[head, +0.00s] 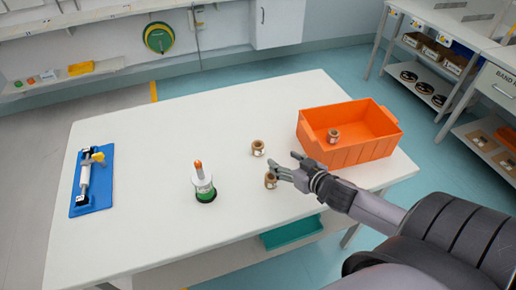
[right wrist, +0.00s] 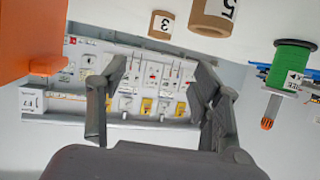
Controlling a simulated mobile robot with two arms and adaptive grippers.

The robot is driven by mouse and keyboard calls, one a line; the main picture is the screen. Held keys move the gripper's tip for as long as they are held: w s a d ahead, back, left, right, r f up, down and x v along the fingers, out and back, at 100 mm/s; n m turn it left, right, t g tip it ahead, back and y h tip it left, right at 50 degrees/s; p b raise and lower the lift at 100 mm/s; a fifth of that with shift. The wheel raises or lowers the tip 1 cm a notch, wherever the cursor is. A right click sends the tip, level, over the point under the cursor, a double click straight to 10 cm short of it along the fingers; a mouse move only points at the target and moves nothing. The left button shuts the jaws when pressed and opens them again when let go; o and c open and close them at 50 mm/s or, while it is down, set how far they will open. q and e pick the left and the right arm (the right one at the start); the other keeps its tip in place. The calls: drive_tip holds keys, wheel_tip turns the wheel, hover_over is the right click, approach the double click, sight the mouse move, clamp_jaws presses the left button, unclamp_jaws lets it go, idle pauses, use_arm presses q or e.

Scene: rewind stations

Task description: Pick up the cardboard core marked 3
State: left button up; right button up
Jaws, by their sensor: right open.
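The cardboard core marked 3 (right wrist: 163,24) shows its label at the top of the right wrist view. By its place beside the larger-looking core, it matches the farther brown core (head: 258,148) in the head view, standing on the white table. A core marked 5 (right wrist: 213,15) is partly cut off in the wrist view. It matches the nearer core (head: 270,181), close by my gripper. My right gripper (head: 284,163) is open and empty, its fingers apart, between and just right of these two cores. My left gripper is not in view.
An orange bin (head: 352,154) with another core (head: 333,136) inside stands right of the gripper. A green spool on a post (head: 204,187) stands left. A blue fixture (head: 92,182) lies at the table's left. The table (head: 150,150) between is clear.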

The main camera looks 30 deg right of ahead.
sight(256, 144)
drive_tip(key=p+x, duration=0.1)
drive_tip(key=x, duration=1.4)
drive_tip(key=shift+w+d+f, duration=0.1)
drive_tip(key=shift+w+f, duration=0.05)
drive_tip(key=shift+w, duration=0.1)
drive_tip(key=shift+s, duration=0.1)
drive_tip(key=shift+c, duration=0.4)
drive_tip(key=c, duration=0.9)
